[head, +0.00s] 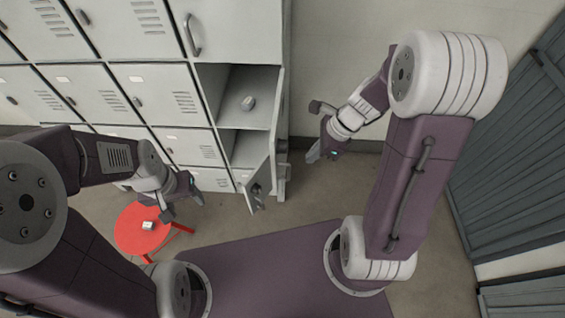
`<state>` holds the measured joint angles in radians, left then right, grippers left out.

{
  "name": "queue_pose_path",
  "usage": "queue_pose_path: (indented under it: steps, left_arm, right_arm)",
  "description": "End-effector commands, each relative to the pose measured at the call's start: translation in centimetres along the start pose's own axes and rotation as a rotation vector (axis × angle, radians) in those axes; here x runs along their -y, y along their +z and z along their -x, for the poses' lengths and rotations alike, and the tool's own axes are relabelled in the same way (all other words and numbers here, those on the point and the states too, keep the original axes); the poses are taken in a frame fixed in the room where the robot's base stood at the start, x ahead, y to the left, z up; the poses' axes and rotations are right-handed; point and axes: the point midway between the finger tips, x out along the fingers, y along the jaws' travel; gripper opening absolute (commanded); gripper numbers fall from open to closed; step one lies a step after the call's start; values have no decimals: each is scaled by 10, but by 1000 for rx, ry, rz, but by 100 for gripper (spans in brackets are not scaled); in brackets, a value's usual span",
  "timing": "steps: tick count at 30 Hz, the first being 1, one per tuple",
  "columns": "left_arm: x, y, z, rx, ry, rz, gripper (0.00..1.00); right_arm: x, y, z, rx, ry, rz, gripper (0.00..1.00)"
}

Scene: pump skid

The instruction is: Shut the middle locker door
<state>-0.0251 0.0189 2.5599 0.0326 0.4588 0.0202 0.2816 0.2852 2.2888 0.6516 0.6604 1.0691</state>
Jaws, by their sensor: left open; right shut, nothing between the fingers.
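My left gripper (184,200) is open, in front of the lower lockers and left of the doors.
A red round stool (142,228) with a small white object (148,225) on it stands at the lower left, close to my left gripper. The upper door (235,30) is shut. Dark grey panels (510,150) line the right side. Floor between is clear.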

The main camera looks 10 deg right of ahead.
Motion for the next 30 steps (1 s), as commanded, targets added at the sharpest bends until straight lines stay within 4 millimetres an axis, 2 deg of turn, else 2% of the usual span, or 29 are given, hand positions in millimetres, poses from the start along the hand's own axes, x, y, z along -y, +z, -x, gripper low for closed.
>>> queue_pose_path:
  steps: [5,16,18,21,25,30]
  left_arm:
    - [0,1,-8,1,0,0,62]
    - [1,4,-36,0,0,0,62]
    - [1,3,-25,1,0,0,62]
    - [0,2,-22,0,0,0,62]
    - [0,2,-20,0,0,0,62]
    - [0,2,-20,0,0,0,62]
  right_arm:
    - [-1,-1,-24,0,5,3,0]
    - [-2,-2,-107,-2,6,4,0]
    - [-1,13,-104,-1,3,9,0]
    - [-1,26,-109,-1,3,8,0]
    - [-1,35,-114,-1,1,6,0]
    - [-1,37,-116,-1,0,4,0]
